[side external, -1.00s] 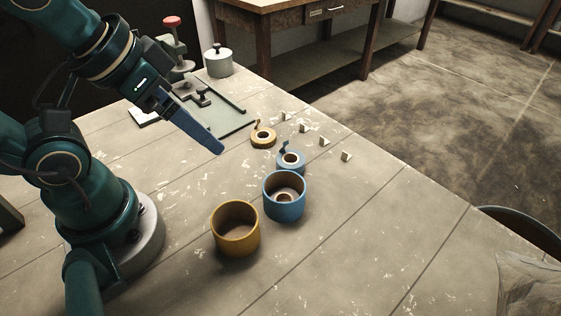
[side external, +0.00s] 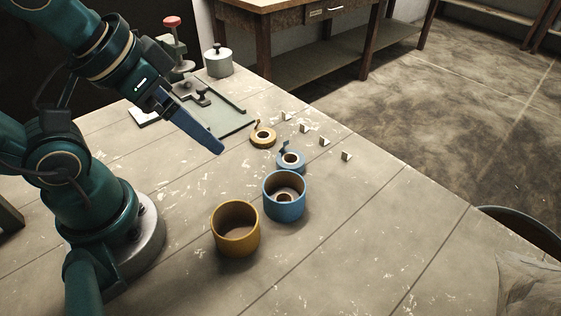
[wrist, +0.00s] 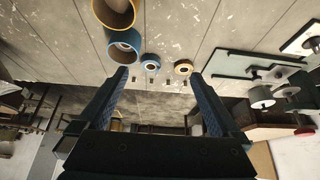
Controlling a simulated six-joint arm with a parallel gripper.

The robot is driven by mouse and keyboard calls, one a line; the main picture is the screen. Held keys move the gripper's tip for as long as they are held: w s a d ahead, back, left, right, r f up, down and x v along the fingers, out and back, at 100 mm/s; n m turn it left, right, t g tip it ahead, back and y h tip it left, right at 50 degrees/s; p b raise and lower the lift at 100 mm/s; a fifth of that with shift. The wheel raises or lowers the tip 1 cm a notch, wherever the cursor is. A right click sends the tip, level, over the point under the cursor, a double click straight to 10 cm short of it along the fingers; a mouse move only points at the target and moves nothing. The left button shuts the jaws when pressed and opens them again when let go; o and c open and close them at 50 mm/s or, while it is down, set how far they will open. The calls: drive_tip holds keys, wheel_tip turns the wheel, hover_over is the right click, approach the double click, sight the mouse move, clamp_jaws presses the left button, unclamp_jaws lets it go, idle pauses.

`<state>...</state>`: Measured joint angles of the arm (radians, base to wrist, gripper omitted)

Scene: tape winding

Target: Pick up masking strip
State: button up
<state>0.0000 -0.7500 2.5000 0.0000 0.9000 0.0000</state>
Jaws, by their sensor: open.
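A yellow tape roll (side external: 263,137) and a blue tape roll (side external: 291,161) lie on the table, each with a tab standing up at its edge. Which of them, if either, bears the masking strip I cannot tell. My gripper (side external: 221,151) hangs in the air left of the rolls. In the wrist view my gripper (wrist: 161,75) is open and empty, its two blue fingers wide apart. The blue roll (wrist: 150,60) and the yellow roll (wrist: 183,67) show beyond the fingertips there.
A yellow cup (side external: 236,229) and a blue cup (side external: 285,197) with a roll inside stand at the front. Several small pale blocks (side external: 324,141) line the table's edge. A grey plate fixture (side external: 225,118) and a lidded pot (side external: 218,62) are behind. The table's front right is clear.

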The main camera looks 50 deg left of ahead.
drive_tip(key=c, duration=0.8)
drive_tip(key=shift+o, duration=0.2)
drive_tip(key=w+r+t, duration=0.2)
drive_tip(key=w+r, duration=0.2)
drive_tip(key=w, duration=0.3)
drive_tip(key=g, duration=0.2)
hover_over(302, 124)
drive_tip(key=s, duration=0.2)
wheel_tip(302, 124, down, 11)
wheel_tip(302, 124, down, 4)
drive_tip(key=shift+s+d+r+n+g, duration=0.15)
drive_tip(key=shift+n+g, duration=0.15)
drive_tip(key=shift+g, duration=0.2)
drive_tip(key=shift+x, duration=2.5)
